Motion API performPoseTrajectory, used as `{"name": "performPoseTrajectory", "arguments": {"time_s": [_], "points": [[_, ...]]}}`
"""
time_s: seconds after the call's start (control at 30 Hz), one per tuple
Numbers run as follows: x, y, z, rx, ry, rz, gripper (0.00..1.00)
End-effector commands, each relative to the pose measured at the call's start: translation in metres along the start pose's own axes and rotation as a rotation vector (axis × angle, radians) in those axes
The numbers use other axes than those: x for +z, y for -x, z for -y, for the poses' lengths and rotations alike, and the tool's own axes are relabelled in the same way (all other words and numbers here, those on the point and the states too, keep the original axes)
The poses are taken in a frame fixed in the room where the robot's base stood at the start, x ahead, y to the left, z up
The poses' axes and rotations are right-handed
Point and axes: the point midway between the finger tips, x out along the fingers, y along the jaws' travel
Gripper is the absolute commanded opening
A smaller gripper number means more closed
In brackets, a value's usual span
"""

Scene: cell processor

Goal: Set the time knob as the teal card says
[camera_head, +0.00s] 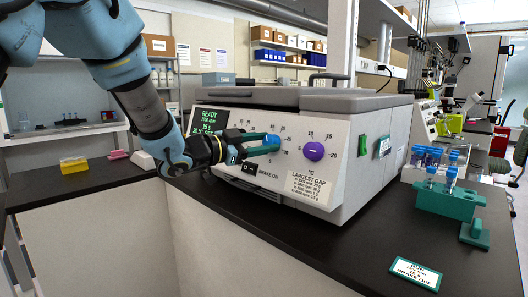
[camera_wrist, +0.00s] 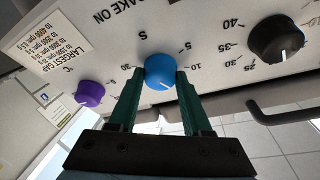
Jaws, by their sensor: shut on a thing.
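The blue knob (camera_wrist: 159,71) shows in the wrist view, set in the pale panel with a number scale around it. My gripper (camera_wrist: 160,82) has one green finger on each side of the knob and is shut on it. A white pointer line on the knob points down and slightly right in that view. In the head view my gripper (camera_head: 265,146) reaches the panel and mostly hides the knob. The teal-edged card (camera_head: 415,273) lies on the bench at lower right. Its last line reads BRAKE OFF; its smaller lines are hard to read.
The purple knob (camera_head: 314,151) and black knob (camera_wrist: 278,40) flank the blue knob. The dark display (camera_head: 209,121) reads READY. The brake switch (camera_head: 249,168) sits below my gripper. A teal tube rack (camera_head: 449,201) stands right of the machine.

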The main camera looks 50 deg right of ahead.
Motion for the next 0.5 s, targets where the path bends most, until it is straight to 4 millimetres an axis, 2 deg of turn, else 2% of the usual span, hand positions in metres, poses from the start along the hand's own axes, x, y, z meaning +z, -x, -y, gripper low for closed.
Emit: {"name": "performPoseTrajectory", "arguments": {"time_s": [0.5], "points": [[0.0006,-0.0001,-0.0001,0.033,-0.091,0.002,0.0]]}}
